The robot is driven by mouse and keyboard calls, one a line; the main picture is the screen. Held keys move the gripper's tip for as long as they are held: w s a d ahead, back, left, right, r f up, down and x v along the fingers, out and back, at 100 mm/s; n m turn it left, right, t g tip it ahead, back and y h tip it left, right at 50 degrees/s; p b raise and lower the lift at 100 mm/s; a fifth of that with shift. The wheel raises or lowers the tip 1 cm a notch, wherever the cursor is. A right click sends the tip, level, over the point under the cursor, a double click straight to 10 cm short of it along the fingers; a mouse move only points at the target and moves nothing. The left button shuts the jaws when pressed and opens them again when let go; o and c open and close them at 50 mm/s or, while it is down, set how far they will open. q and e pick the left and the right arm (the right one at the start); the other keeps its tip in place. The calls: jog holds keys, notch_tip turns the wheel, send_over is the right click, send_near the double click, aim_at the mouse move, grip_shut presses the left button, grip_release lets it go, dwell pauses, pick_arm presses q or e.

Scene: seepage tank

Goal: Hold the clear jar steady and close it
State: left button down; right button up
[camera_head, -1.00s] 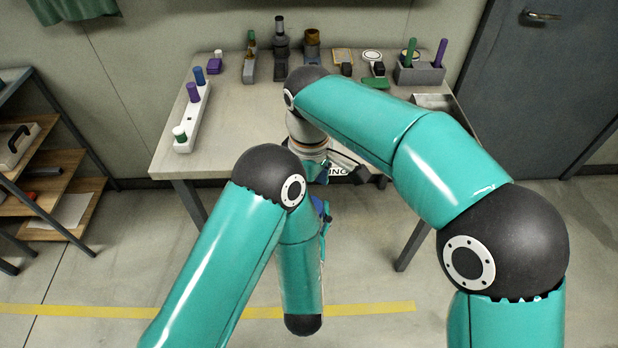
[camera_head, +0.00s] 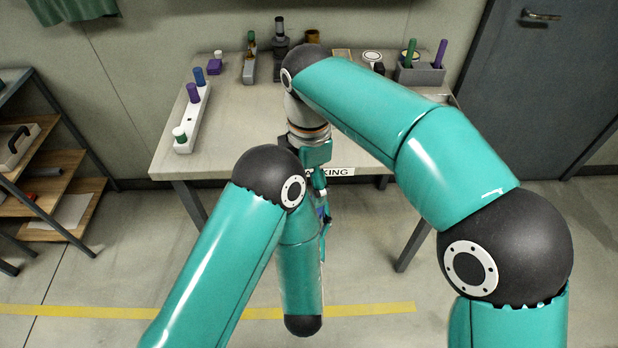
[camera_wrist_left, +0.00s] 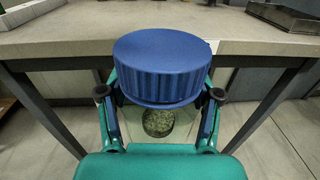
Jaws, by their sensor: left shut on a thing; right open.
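The clear jar (camera_wrist_left: 158,121) is upright in the left wrist view, with dark greenish material low inside. A wide ribbed blue lid (camera_wrist_left: 161,68) sits on its top; I cannot tell whether it is screwed tight. My left gripper (camera_wrist_left: 160,105) is shut on the jar, with a finger on each side below the lid. In the head view, a bit of blue shows beside my left gripper (camera_head: 325,215), in front of the table, mostly hidden by my left arm. My right gripper (camera_head: 320,182) is open and points down just above the blue.
The table (camera_head: 245,130) stands behind the grippers, its front middle bare. A white rack (camera_head: 195,120) with colored tubes is at its left. Bottles (camera_head: 281,45) stand at the back, and a grey holder (camera_head: 422,74) with pens is at the back right.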

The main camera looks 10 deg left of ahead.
jog(key=shift+f, duration=0.15)
jog(key=shift+f, duration=3.9)
jog(key=c, duration=1.2)
jog(key=m, duration=0.4)
jog(key=shift+m, duration=0.3)
jog(key=m, duration=0.8)
jog(key=shift+m, duration=0.3)
jog(key=m, duration=0.6)
